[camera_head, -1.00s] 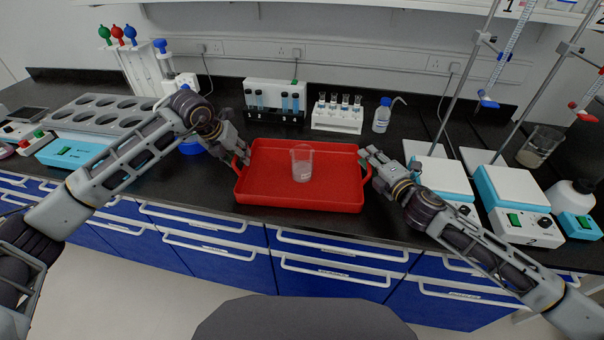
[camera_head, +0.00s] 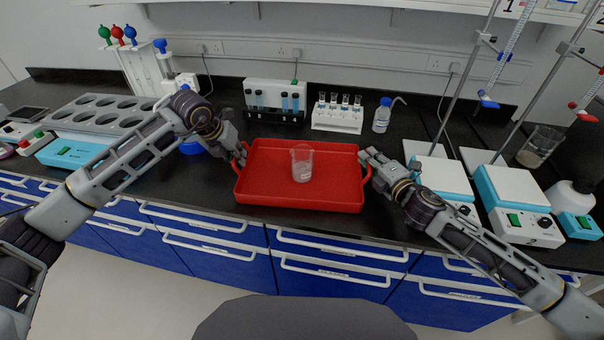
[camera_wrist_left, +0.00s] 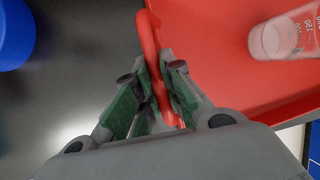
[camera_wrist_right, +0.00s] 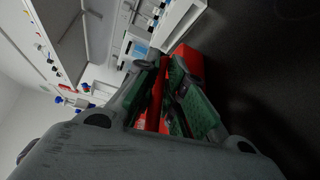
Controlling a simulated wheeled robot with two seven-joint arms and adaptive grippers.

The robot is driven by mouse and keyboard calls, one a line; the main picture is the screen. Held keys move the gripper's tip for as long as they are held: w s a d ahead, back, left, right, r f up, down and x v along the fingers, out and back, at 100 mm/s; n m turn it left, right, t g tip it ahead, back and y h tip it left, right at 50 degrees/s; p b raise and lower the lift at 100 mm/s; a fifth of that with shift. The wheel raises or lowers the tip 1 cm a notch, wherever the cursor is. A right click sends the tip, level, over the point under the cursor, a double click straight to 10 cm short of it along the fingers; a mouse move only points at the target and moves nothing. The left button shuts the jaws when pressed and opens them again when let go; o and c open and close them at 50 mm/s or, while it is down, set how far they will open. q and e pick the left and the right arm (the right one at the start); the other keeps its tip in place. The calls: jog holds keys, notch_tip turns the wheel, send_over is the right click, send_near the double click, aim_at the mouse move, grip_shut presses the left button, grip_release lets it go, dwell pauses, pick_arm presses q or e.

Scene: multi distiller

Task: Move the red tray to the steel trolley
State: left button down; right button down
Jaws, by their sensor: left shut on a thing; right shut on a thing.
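The red tray (camera_head: 270,192) is on the black bench near its front edge, with a clear glass beaker (camera_head: 302,164) standing in it. My left gripper (camera_head: 240,158) is shut on the tray's left handle; the left wrist view shows the red handle (camera_wrist_left: 150,50) between the green finger pads (camera_wrist_left: 155,92). My right gripper (camera_head: 368,160) is at the tray's right handle, shut on it; in the right wrist view red tray parts (camera_wrist_right: 155,105) show between its fingers (camera_wrist_right: 165,95). The beaker also shows in the left wrist view (camera_wrist_left: 285,38). The steel trolley is not in view.
Behind the tray stand a dark tube rack (camera_head: 274,115), a white tube rack (camera_head: 337,117) and a wash bottle (camera_head: 382,116). Hotplates (camera_head: 512,190) with stands are at right. A grey block with round holes (camera_head: 105,114) is at left. Blue drawers (camera_head: 335,262) lie below the bench edge.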

pick_arm(q)
jog(key=shift+r, duration=0.3)
pick_arm(e)
jog(key=shift+r, duration=0.25)
